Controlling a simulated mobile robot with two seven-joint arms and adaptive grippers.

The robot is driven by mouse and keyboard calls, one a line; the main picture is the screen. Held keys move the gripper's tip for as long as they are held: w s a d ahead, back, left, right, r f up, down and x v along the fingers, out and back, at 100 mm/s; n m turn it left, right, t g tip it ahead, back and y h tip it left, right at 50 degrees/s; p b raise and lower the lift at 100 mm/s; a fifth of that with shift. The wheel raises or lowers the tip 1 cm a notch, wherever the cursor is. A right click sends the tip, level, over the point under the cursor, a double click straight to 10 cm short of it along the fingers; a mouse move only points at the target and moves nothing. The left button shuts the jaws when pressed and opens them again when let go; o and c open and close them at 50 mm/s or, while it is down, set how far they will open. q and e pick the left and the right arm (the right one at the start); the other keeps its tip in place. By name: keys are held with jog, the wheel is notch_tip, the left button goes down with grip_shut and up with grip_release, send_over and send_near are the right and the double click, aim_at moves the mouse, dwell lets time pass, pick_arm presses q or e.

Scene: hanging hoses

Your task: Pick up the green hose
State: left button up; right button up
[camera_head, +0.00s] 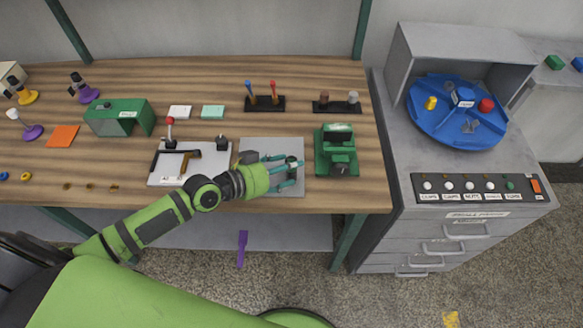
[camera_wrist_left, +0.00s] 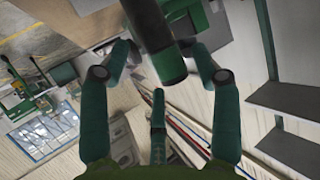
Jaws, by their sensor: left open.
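No green hose can be made out for certain in either view. In the head view, my left gripper (camera_head: 292,172) is over a grey plate (camera_head: 257,148) on the workbench, left of a green press-like device (camera_head: 337,150). In the left wrist view, its teal fingers (camera_wrist_left: 158,85) are spread apart. A dark green cylindrical part (camera_wrist_left: 155,40) extends down toward the space between them; I cannot tell what it is or whether it touches a finger. My right gripper is not in view.
The wooden workbench (camera_head: 215,80) holds a white board (camera_head: 206,161) with a clamp, a green block (camera_head: 119,117) and several small tools. A grey cabinet (camera_head: 390,150) with a blue turntable (camera_head: 458,138) stands at the right. A purple item (camera_head: 241,248) shows below the bench's front edge.

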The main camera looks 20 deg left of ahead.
pick_arm(q)
jog(key=shift+w+d+f, duration=0.25)
jog(key=shift+w+d, duration=0.1)
jog(key=shift+w, duration=0.05)
jog(key=c, duration=1.1)
jog(key=shift+r, duration=0.1)
